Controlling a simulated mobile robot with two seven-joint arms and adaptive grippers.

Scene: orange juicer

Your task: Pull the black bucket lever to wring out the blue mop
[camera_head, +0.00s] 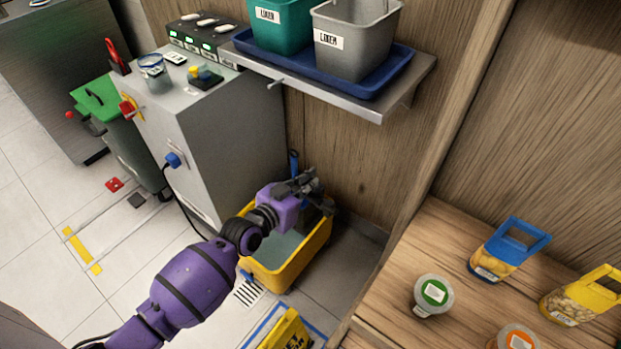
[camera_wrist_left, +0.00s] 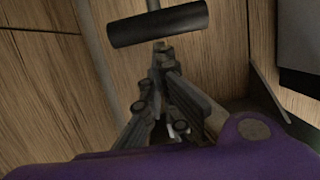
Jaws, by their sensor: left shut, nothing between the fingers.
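The yellow mop bucket (camera_head: 318,247) stands on the floor beside the grey cabinet, with greyish water visible inside. My left gripper (camera_head: 312,180) is over the bucket's far side, its fingers shut and empty. In the left wrist view, a black cylindrical grip on a thin rod, which looks like the bucket lever (camera_wrist_left: 157,24), lies just beyond the shut fingertips (camera_wrist_left: 163,46). It is not between them; I cannot tell whether they touch it. A blue upright piece (camera_head: 294,160), perhaps part of the mop, shows behind the gripper. The mop head cannot be made out. My right gripper is out of view.
A grey cabinet (camera_head: 240,120) stands left of the bucket. A metal shelf (camera_head: 370,112) with labelled bins overhangs behind it. A wooden counter (camera_head: 390,290) with jars is at the right. A yellow floor sign (camera_head: 285,332) lies in front.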

